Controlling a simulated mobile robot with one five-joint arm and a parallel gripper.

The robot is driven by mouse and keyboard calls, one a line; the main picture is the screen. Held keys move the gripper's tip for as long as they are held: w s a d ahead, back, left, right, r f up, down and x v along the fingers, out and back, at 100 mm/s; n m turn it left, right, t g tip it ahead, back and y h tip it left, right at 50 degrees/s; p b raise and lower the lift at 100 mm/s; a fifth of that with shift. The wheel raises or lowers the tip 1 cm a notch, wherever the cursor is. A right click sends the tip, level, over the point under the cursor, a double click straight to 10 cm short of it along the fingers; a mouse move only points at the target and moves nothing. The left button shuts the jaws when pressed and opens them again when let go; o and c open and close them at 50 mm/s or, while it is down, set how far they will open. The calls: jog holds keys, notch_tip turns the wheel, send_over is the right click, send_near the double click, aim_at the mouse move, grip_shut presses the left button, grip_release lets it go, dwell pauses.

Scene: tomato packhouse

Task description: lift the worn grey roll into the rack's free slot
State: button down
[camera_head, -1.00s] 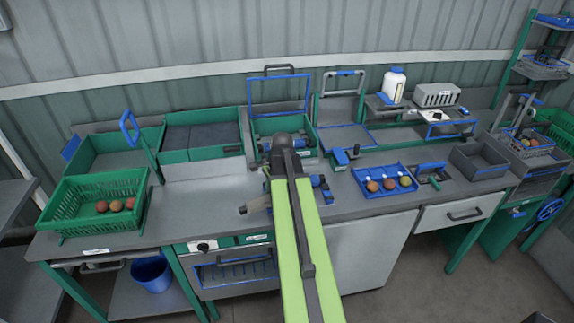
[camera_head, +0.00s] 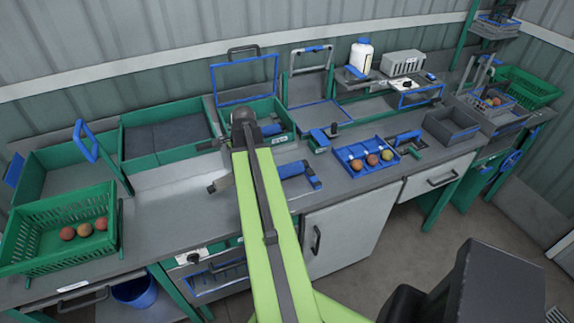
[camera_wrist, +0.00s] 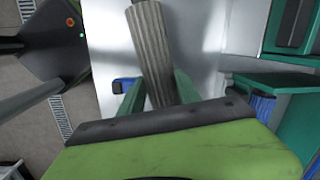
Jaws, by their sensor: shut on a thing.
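The worn grey roll (camera_wrist: 152,45) shows in the wrist view as a ribbed cylinder running from the top edge down between my jaws. My gripper (camera_wrist: 160,92) is shut on it, one green finger on each side. The roll's lower end is hidden behind my wrist. In the head view my gripper is hidden behind my own green arm. A short grey tube with a paler end (camera_head: 218,184) sticks out left of the arm; I cannot tell whether it is the held roll. I cannot make out the rack or its free slot for certain.
A blue tray (camera_head: 343,160) with several tomatoes lies on the bench, right of my arm. A green crate (camera_head: 30,258) with tomatoes stands at the left. A green bin (camera_head: 285,136) is behind my arm. Clear grey worktop (camera_head: 165,212) lies between crate and arm.

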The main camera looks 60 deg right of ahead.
jog(key=s+d+r+m+p, duration=0.25)
jog(key=s+d, duration=0.65)
jog(key=s, duration=0.5)
notch_tip(320, 180, down, 8)
jog(key=b, duration=0.9)
jog(key=shift+w+d+f, duration=0.1)
jog(key=shift+f, duration=0.15)
jog(key=shift+f+b, duration=0.35)
jog(key=shift+f, duration=0.1)
jog(key=c, duration=0.8)
grip_release()
jog(key=shift+o, duration=0.2)
jog(key=shift+c, duration=0.2)
jog(key=shift+c, duration=1.4)
